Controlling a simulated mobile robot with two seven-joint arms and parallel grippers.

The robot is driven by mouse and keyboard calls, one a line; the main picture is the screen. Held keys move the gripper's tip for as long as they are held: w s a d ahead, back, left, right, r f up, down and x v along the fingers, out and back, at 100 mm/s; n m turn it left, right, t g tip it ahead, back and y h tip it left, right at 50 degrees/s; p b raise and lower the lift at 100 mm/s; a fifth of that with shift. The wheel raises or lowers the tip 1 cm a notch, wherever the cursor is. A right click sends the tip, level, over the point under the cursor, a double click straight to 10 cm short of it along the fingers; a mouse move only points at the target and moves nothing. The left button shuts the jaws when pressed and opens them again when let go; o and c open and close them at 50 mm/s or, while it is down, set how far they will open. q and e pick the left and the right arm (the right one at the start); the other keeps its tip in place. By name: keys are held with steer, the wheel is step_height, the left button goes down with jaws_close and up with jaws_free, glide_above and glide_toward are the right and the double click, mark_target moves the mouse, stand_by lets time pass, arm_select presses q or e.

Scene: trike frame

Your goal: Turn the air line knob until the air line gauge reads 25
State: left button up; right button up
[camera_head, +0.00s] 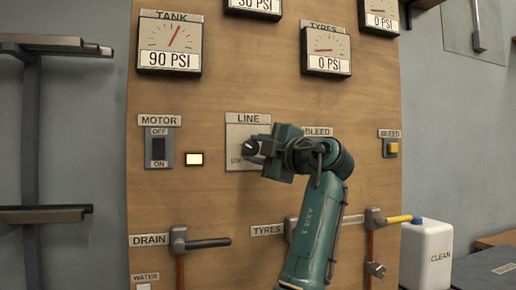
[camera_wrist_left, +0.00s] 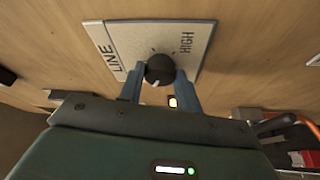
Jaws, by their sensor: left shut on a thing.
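The black air line knob (camera_wrist_left: 159,69) sits on a light plate marked LINE and HIGH (camera_wrist_left: 125,40) on the wooden panel. Its white pointer mark faces down in the left wrist view. My left gripper (camera_wrist_left: 160,74) is shut on the knob, with a blue finger on each side. In the head view the gripper (camera_head: 251,148) covers part of the LINE plate (camera_head: 236,131) and most of the knob. A gauge (camera_head: 254,5) above the plate reads 30 PSI; its dial and name are cut off by the top edge. My right gripper is not in view.
The TANK gauge (camera_head: 170,45) reads 90 PSI and the TYRES gauge (camera_head: 326,52) reads 0 PSI. A MOTOR switch (camera_head: 159,147), a lit indicator (camera_head: 194,159) and a yellow BLEED button (camera_head: 391,148) flank the knob. Valve levers, including DRAIN (camera_head: 207,243), stick out below.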

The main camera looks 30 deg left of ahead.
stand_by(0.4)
arm_select(q)
steer(key=o, duration=1)
steer(key=b+v, duration=0.2)
steer(key=v, duration=1.1)
steer(key=shift+d, duration=0.15)
